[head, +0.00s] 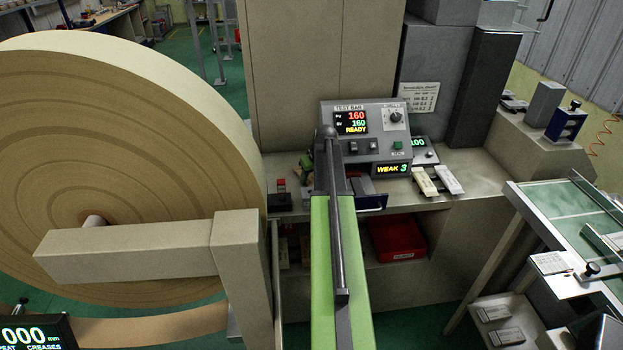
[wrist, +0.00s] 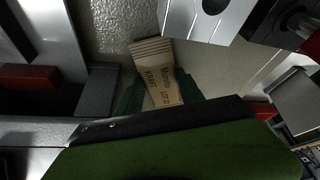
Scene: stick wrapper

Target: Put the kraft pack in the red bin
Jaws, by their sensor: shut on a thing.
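The kraft pack (wrist: 153,62) is a flat brown packet with dark lettering and a ridged end, in the wrist view. My gripper (wrist: 160,90) is shut on it, with a dark green finger at each side. The pack's ridged end points away from the gripper, and its near part is hidden behind the gripper's body. The red bin (head: 396,238) sits on the lower shelf under the bench in the head view, right of my green arm. In the head view I cannot make out my gripper or the pack clearly.
The test bar unit (head: 365,130) stands on the bench above the bin. Two pale bars (head: 449,179) lie to its right. A large paper roll (head: 110,150) and its beige support (head: 240,270) fill the left. A green-topped table (head: 575,215) stands at right.

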